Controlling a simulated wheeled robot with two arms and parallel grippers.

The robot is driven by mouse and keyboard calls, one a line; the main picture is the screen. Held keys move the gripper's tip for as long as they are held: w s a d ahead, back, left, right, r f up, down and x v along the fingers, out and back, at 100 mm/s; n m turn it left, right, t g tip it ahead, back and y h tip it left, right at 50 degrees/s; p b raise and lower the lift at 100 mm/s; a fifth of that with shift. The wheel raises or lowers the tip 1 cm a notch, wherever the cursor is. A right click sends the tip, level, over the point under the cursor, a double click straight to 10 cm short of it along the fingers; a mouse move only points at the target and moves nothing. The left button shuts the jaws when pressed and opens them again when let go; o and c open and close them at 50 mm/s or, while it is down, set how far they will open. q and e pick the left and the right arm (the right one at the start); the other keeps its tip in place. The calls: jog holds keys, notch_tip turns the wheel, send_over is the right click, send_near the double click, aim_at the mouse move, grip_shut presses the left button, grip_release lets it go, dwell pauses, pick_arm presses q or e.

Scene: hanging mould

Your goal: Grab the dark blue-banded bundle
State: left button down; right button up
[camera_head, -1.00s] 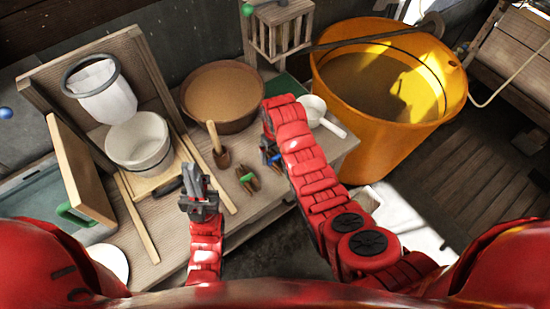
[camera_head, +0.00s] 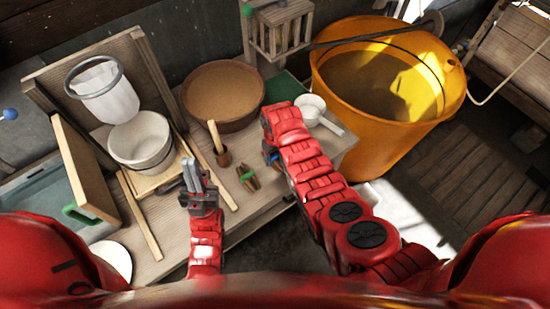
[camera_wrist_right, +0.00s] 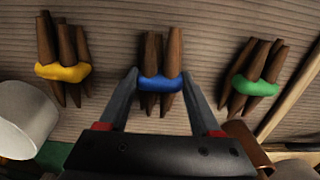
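The blue-banded bundle (camera_wrist_right: 160,83) of brown sticks lies on the wooden table in the right wrist view. My right gripper (camera_wrist_right: 161,74) is open, with one finger on each side of the blue band and the bundle between the tips. I cannot tell whether the fingers touch it. In the head view the right arm hides most of this spot; only a bit of blue (camera_head: 270,157) shows. My left gripper (camera_head: 193,172) looks shut and empty, over the table left of the green-banded bundle (camera_head: 248,180).
In the right wrist view a yellow-banded bundle (camera_wrist_right: 63,72) lies left and a green-banded one (camera_wrist_right: 255,86) right. A wooden-handled brush (camera_head: 219,150), a brown bowl (camera_head: 222,120), a white bucket (camera_head: 140,140) and an orange tub (camera_head: 370,130) stand around.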

jog(key=c, duration=0.8)
jog(key=shift+w+r, duration=0.1)
